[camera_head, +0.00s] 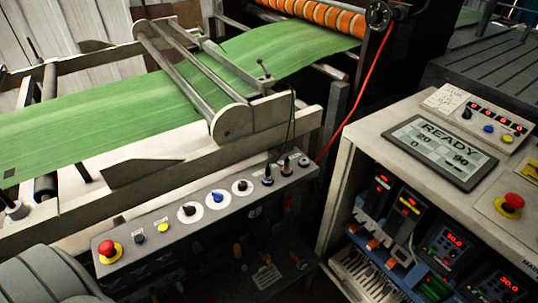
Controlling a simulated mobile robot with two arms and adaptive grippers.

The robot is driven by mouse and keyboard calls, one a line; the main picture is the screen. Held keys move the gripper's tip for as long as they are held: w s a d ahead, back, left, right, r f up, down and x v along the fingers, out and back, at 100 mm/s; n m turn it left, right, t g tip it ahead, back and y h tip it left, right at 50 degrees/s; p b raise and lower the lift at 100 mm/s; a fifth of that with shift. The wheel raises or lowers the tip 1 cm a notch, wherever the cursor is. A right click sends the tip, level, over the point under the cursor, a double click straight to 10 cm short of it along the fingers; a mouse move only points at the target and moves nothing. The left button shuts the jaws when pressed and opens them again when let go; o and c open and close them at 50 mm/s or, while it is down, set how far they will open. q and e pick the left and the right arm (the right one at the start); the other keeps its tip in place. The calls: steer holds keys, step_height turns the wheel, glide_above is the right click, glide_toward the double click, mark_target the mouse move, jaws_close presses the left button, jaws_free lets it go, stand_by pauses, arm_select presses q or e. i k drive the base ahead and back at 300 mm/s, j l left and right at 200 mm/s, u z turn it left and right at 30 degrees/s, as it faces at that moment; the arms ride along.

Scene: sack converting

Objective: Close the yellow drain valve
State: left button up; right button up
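I cannot pick out a yellow drain valve for certain. A small orange-yellow part (237,251) shows in the dark space under the sloped control panel, too small and dim to tell what it is or how it is set. Other small fittings below it are hard to make out. A yellow button (163,227) sits on the panel beside a black one. Neither of my grippers shows in the head view.
The grey control panel (130,236) carries a red stop button (109,249) and several knobs. A green web (80,122) runs over the machine. A cabinet (367,128) with a READY screen (440,150) stands at the right. A red cable (357,103) hangs between them.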

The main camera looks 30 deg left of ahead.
mark_target(267, 258)
steer(key=u, duration=1)
